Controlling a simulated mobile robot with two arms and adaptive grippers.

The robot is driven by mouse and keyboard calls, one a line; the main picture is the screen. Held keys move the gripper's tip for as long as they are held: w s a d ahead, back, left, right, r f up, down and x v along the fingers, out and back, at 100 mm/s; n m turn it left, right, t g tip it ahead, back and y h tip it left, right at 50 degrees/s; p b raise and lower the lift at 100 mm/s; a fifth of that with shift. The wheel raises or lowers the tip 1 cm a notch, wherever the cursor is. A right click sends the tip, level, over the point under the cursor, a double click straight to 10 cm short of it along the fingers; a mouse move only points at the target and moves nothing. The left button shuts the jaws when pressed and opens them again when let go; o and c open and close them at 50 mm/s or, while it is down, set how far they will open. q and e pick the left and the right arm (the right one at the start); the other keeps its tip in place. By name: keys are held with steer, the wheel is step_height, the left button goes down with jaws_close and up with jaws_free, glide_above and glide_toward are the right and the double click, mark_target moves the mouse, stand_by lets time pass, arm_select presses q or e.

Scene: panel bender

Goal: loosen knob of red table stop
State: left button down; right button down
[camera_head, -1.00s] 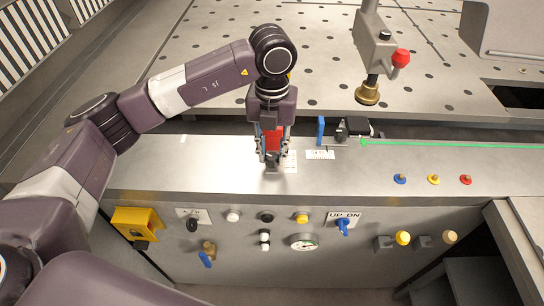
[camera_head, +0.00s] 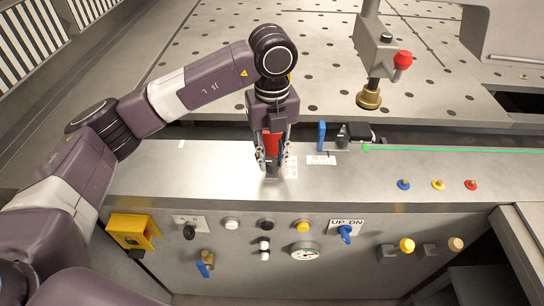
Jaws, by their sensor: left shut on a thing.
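The red table stop (camera_head: 272,141) stands on the metal ledge at the front of the perforated table. My left gripper (camera_head: 272,165) reaches down over it from above, with its fingers on either side, and is shut on the stop's knob. The knob itself is hidden between the fingers, so I cannot tell how far it is turned. My right gripper does not show.
Buttons and a gauge (camera_head: 304,254) are on the front panel.

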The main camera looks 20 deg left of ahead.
mark_target(272, 161)
arm_select(q)
steer(key=shift+r, duration=0.1)
steer(key=c, duration=1.6)
jaws_free()
step_height(272, 161, up, 12)
steer(key=shift+f, duration=0.1)
